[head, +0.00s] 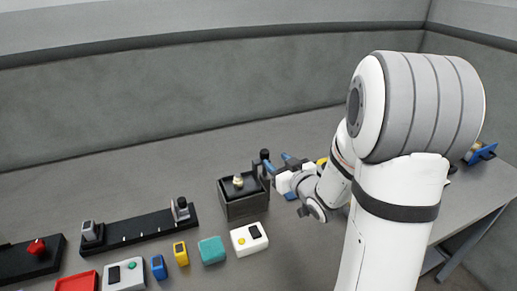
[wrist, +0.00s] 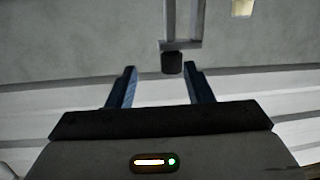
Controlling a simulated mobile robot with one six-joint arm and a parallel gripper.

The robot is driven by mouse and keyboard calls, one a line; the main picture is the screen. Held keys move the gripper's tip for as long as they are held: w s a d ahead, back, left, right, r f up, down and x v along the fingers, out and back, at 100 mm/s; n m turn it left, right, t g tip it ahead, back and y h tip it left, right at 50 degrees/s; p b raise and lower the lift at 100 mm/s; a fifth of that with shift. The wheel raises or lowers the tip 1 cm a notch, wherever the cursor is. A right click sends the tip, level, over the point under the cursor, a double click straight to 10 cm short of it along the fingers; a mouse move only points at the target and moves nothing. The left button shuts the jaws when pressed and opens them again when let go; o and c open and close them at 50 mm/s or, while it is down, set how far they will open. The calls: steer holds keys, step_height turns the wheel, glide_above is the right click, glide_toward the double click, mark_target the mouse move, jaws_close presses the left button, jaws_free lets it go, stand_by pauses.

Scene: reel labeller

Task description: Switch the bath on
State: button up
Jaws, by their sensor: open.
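A dark open-topped box (head: 243,205) with a cream-coloured piece (head: 238,181) inside stands mid-table in the head view; it may be the bath, but I cannot read any label. A black knob (head: 264,155) on a dark upright is at its right rear side. My gripper (head: 277,162) is open and empty, its blue fingers close to the right of that knob. In the wrist view a dark block-like knob (wrist: 172,62) lies ahead of the gap between the blue fingertips (wrist: 160,69), nearer the right one. I cannot tell whether anything touches.
A white box with a yellow button (head: 249,239), a teal block (head: 211,250), a yellow device (head: 181,253), a blue device (head: 158,267) and a white box with a green button (head: 124,274) line the front. A black rail (head: 143,228) lies left. The back of the table is clear.

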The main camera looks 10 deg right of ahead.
steer(key=shift+s+a+f+t+y, duration=0.15)
steer(key=shift+a+t+y, duration=0.2)
steer(key=shift+y, duration=0.45)
steer(key=shift+w+a+y, duration=0.2)
steer(key=shift+w+y, duration=0.1)
steer(key=p+x, duration=0.1)
steer(key=x, duration=0.6)
steer(key=shift+d, duration=0.1)
jaws_close()
